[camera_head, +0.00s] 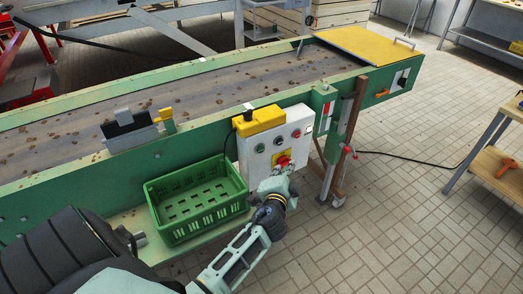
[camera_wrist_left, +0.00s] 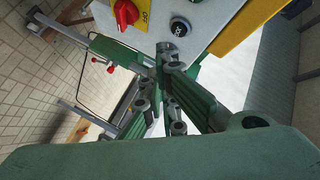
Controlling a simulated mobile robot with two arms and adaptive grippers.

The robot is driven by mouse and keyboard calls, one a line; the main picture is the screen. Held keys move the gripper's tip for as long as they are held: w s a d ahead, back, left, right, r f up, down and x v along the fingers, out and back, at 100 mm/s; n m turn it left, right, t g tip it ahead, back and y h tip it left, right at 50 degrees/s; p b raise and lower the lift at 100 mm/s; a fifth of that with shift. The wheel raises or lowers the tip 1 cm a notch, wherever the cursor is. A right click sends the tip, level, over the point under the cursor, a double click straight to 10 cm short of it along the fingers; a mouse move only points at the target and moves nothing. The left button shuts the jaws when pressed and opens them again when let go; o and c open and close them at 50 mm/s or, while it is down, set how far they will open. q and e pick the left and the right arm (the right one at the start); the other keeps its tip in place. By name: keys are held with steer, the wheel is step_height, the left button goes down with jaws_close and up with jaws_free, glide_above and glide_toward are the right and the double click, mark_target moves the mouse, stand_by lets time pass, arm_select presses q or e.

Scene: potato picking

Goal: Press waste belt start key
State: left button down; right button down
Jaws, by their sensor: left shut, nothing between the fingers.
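The control box (camera_head: 247,155) is a white panel with a yellow top, mounted on the side of the green conveyor. Its face has several round buttons, including a green-ringed one (camera_head: 260,148), and a red rotary knob (camera_head: 284,160) on a yellow plate. I cannot read which key is the waste belt start. My left gripper (camera_head: 283,172) is shut and empty in front of the panel's lower part, close to the red knob. In the left wrist view the fingertips (camera_wrist_left: 167,52) are near a black button (camera_wrist_left: 180,26); I cannot tell whether they touch. My right gripper is not in view.
A green crate (camera_head: 162,226) stands left of the box. The conveyor belt (camera_head: 225,90) carries scattered small brown lumps. A wooden bench (camera_head: 490,165) is at the right edge. The tiled floor (camera_head: 400,220) between is mostly clear, with a black cable.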

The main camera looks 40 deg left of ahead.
arm_select(q)
steer(key=w+a, duration=0.3)
steer(key=a, duration=0.4)
steer(key=shift+a, duration=0.2)
stand_by(1.3)
steer(key=shift+w+a, duration=0.15)
steer(key=shift+a, duration=0.15)
steer(key=shift+w+a, duration=0.15)
steer(key=shift+a, duration=0.25)
stand_by(0.6)
steer(key=shift+d, duration=0.1)
stand_by(0.3)
steer(key=shift+s+d, duration=0.35)
steer(key=shift+d, duration=0.35)
steer(key=shift+s+d, duration=0.3)
steer(key=shift+d, duration=0.45)
steer(key=shift+s+d, duration=0.35)
steer(key=shift+d, duration=0.45)
steer(key=shift+s+d, duration=0.3)
steer(key=shift+d, duration=0.45)
